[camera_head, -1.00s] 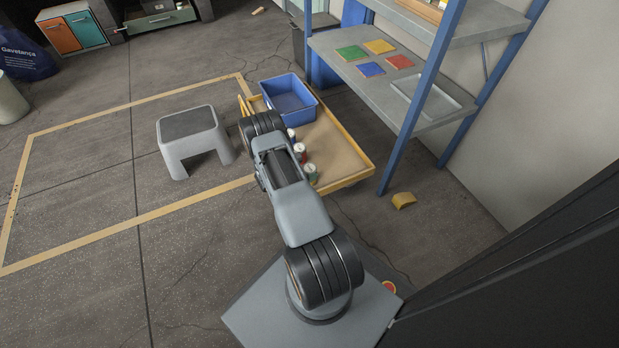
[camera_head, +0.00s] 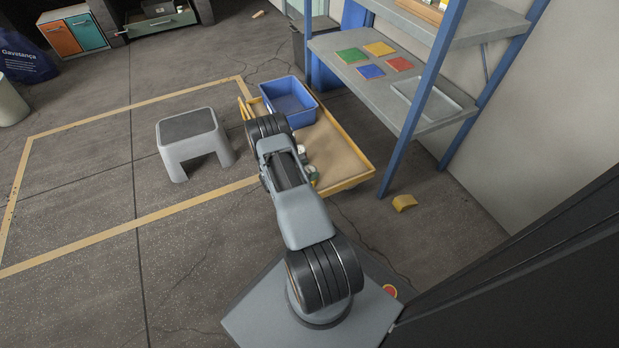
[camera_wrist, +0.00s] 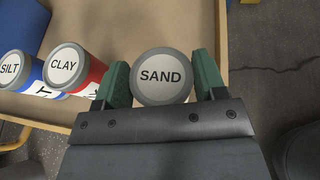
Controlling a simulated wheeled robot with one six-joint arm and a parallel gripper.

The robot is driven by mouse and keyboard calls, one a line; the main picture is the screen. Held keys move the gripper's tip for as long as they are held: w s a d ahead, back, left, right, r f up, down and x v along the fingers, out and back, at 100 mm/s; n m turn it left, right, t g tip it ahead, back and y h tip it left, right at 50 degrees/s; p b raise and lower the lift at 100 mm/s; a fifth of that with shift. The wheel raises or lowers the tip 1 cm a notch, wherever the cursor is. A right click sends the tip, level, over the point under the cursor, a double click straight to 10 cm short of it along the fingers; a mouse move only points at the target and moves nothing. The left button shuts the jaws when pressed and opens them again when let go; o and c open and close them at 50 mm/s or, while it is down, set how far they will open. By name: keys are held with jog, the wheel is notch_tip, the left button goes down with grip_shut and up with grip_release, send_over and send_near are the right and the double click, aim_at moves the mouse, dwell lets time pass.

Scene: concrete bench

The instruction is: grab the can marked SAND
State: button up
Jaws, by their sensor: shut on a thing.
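The can marked SAND (camera_wrist: 161,77) has a white lid with a grey rim and sits between the two green fingers of my gripper (camera_wrist: 161,73) in the wrist view. A finger presses on each side of it, and the gripper is shut on it. Its body is hidden below the lid. I cannot tell whether it is clear of the tray floor. In the head view my arm covers most of the gripper and the cans.
The red CLAY can (camera_wrist: 78,70) and the blue SILT can (camera_wrist: 22,72) stand to the left. The yellow-edged tray (camera_head: 357,181) holds a blue bin (camera_head: 290,101). A grey stool (camera_head: 194,142) and a blue-post shelf (camera_head: 408,128) stand nearby.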

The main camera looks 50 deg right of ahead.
jog(key=c, duration=0.6)
jog(key=shift+c, duration=0.2)
jog(key=shift+r, duration=0.2)
